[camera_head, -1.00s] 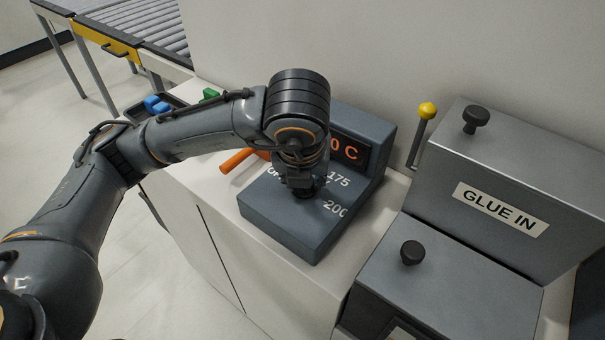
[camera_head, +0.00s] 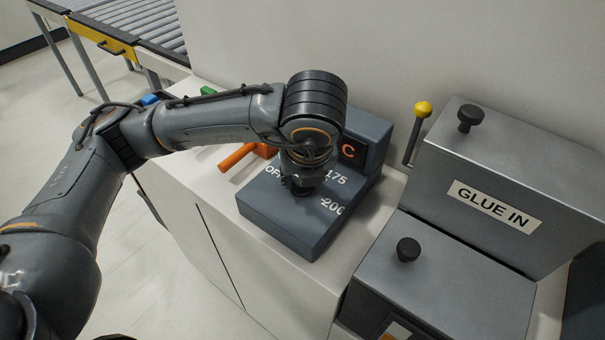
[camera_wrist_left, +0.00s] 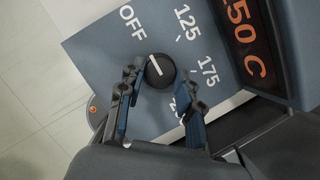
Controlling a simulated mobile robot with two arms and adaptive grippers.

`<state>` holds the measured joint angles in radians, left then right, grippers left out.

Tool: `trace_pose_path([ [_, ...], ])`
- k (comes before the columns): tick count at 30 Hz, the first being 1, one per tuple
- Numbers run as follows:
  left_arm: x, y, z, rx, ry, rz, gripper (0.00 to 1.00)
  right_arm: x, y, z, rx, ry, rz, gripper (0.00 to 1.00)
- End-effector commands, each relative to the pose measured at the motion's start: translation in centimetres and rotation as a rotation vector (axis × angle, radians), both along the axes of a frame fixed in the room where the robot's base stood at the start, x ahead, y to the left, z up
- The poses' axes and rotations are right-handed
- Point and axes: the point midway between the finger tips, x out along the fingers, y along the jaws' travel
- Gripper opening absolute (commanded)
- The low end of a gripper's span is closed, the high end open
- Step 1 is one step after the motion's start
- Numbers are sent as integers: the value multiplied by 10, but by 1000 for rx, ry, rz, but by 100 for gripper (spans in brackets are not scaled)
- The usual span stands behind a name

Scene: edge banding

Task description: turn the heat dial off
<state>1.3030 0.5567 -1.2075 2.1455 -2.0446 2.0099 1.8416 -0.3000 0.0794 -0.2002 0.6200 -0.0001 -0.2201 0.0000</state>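The heat dial (camera_wrist_left: 160,71) is a round black knob with a white line on the grey control box (camera_wrist_left: 92,42). In the left wrist view its line points up-left, toward the OFF print (camera_wrist_left: 132,22). The 125, 175 and partly covered 200 prints lie around its other side. My left gripper (camera_wrist_left: 163,72) is open, with one finger on each side of the dial. I cannot tell whether the fingers touch it. In the head view my left gripper (camera_head: 302,187) points down over the control box (camera_head: 290,225) and mostly hides the dial. My right gripper is not in view.
An orange display (camera_wrist_left: 243,38) on the box ends in "50 C". An orange handle (camera_head: 238,157) lies left of the box. To the right stand a yellow-knobbed lever (camera_head: 421,112) and the GLUE IN unit (camera_head: 500,235). A roller conveyor (camera_head: 135,25) is at the back left.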

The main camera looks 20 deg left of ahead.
Motion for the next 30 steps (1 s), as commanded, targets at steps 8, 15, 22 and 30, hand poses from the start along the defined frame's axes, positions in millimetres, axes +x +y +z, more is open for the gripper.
trace_pose_path([
  [8,0,0,0,0,-1,1,58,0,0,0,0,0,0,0],
  [15,-1,-1,4,0,-2,0,58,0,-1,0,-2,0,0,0],
  [22,-10,-6,31,0,-8,-2,58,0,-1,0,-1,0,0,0],
  [30,-28,-14,78,0,-7,-1,58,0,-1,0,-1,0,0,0],
])
